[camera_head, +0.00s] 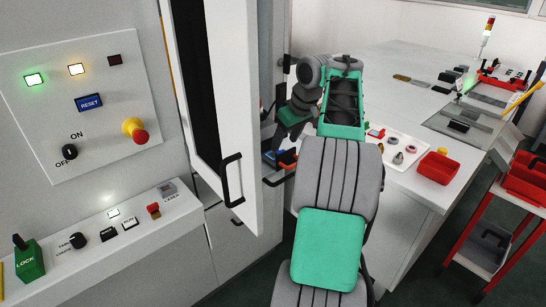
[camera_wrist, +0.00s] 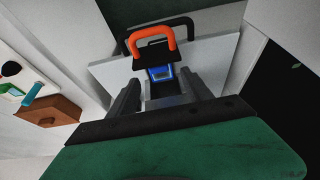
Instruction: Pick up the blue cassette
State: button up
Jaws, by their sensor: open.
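The blue cassette (camera_wrist: 160,73) shows in the wrist view just beyond my gripper, between the lines of the two fingers. An orange handle (camera_wrist: 152,40) arches over it, with a dark bar below the arch. My gripper (camera_wrist: 162,88) is open, with a dark finger on each side and nothing visibly clamped. Whether the fingers touch the cassette cannot be told. In the head view the cassette (camera_head: 272,157) is a small blue patch below my gripper (camera_head: 282,138), beside the cabinet opening and partly hidden by my arm.
An open white cabinet door (camera_head: 235,130) with a black handle stands close left of my arm. A control panel (camera_head: 85,100) is farther left. A white table (camera_head: 425,115) with a red bin (camera_head: 438,167) and small parts is right. A red-framed cart (camera_head: 490,240) stands at far right.

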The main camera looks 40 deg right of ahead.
aim_at(281, 151)
jog(key=b+x, duration=0.1)
jog(key=x, duration=0.4)
jog(key=shift+f, duration=0.2)
jog(key=shift+c, duration=0.5)
grip_shut()
